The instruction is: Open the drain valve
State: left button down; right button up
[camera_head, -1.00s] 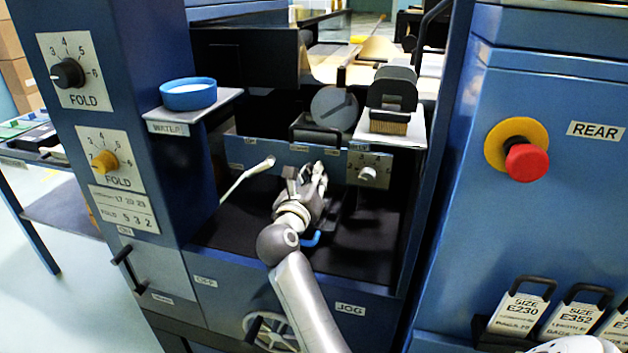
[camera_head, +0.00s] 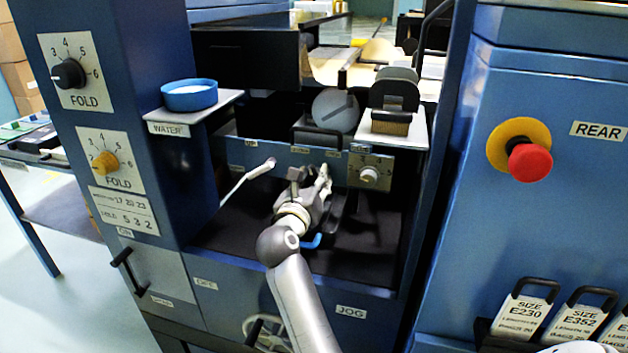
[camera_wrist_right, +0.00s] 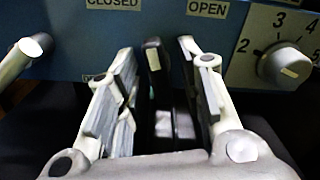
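A black lever (camera_wrist_right: 152,55) stands nearly upright on the blue panel (camera_wrist_right: 65,45) in the right wrist view. It lies between a CLOSED label (camera_wrist_right: 113,4) on the left and an OPEN label (camera_wrist_right: 207,9) on the right. My right gripper (camera_wrist_right: 158,60) is open, with one finger on each side of the lever; gaps show on both sides, so it does not grip it. In the head view my right gripper (camera_head: 310,180) is in the recess before the panel and hides the lever. A drain label cannot be read. My left gripper is not in view.
A numbered knob (camera_head: 368,174) sits right of the gripper, and a pale rod (camera_head: 245,178) sticks out at left. The blue water dish (camera_head: 189,97) stands on a shelf at upper left. A red emergency button (camera_head: 529,162) is at right. The dark recess floor (camera_head: 355,262) has free room.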

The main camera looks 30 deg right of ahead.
aim_at(318, 133)
notch_tip(318, 133, up, 10)
dwell(0.6)
jog(key=shift+f, duration=0.1)
